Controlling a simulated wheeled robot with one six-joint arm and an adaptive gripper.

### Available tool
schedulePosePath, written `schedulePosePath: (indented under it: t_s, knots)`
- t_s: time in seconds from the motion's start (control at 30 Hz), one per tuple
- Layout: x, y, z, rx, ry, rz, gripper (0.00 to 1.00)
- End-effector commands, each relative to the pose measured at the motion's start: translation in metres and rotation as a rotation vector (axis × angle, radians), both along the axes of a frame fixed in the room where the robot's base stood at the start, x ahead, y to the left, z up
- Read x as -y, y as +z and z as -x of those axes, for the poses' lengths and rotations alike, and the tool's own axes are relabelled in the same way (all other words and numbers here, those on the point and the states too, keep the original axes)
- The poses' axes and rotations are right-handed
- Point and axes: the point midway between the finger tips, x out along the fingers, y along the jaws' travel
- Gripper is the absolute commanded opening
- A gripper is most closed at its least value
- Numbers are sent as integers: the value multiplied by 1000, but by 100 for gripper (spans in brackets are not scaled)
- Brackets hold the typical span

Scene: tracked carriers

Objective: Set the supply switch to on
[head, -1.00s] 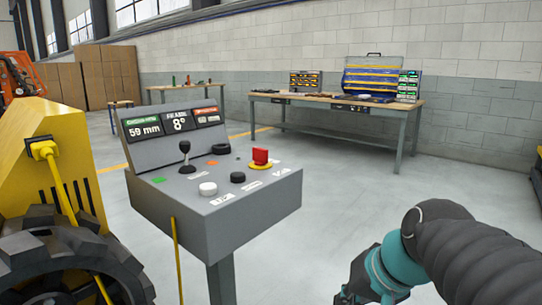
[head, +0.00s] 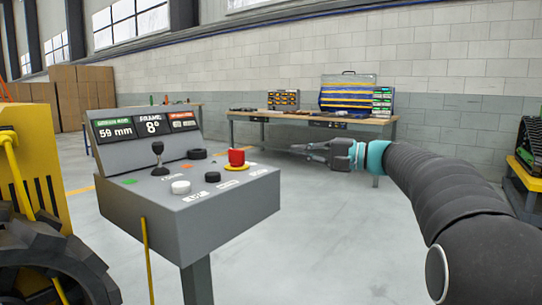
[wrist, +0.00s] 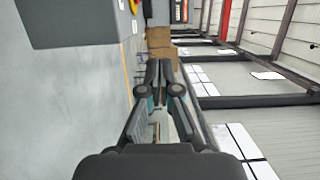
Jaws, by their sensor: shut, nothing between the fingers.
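A grey control console (head: 215,215) stands on a post at the left of the head view. Its sloped top carries a black lever (head: 158,158), a white button (head: 180,187), black round knobs (head: 212,177) and a red control on a yellow base (head: 236,158). The labels are too small to read, so I cannot tell which control is the supply switch. My gripper (head: 303,151) is shut and empty, to the right of the console and apart from it. The wrist view shows my closed fingers (wrist: 166,68), with the console edge (wrist: 70,22) at its upper left.
The console's display panel (head: 150,125) reads 59 mm and 8°. A yellow tracked machine (head: 40,150) stands close to the console's left. A workbench (head: 250,117) with a tool chest (head: 347,95) stands at the back wall. The floor right of the console is clear.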

Motion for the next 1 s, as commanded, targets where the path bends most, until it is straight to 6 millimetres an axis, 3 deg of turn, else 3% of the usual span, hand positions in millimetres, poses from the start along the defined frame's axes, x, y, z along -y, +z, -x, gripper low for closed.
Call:
schedulePosePath:
  t_s: [0.57, 0.8, 1.0]
  knots:
    - [-90, 1, -38, -1, 5, 2, 0]
    - [-108, 0, -13, 0, 2, 2, 0]
    - [-112, 0, -7, -1, -1, 2, 0]
